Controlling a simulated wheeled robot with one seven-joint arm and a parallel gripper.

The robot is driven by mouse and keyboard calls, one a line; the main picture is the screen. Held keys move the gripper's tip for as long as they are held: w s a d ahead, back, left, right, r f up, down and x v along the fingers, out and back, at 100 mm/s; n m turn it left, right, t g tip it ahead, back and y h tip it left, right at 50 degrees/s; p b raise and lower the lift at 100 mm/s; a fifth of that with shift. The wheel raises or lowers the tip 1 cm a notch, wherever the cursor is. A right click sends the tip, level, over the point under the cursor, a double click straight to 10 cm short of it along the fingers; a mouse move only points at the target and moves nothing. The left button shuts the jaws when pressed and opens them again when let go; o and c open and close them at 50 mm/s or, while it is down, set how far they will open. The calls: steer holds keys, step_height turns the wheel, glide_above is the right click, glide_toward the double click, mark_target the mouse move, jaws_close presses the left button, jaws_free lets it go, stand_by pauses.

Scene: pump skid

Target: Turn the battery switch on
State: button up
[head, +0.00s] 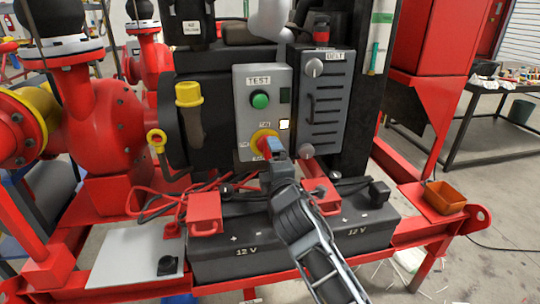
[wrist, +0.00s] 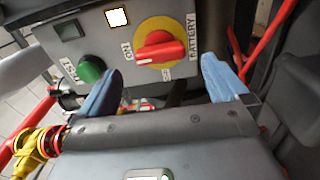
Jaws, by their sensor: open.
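The battery switch is a red knob (wrist: 160,50) on a yellow disc (wrist: 183,29), on the grey panel box (head: 245,82). In the wrist view its handle lies roughly left to right, one end toward the ON label (wrist: 126,50); the OFF label is below it. A small square (wrist: 117,17) on the panel is bright white. In the head view my gripper (head: 273,150) is in front of the switch and hides part of it. In the wrist view my gripper (wrist: 163,66) is open, its blue fingers apart below the knob's two ends, with nothing held between them.
A green TEST button (head: 260,100) is above the switch. A grey BELT unit (head: 322,100) with a knob stands to the right. Black 12 V batteries (head: 240,235) with red clamps and cables lie below. An orange tray (head: 445,198) sits at the right.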

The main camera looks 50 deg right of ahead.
steer(key=shift+v, duration=1.2)
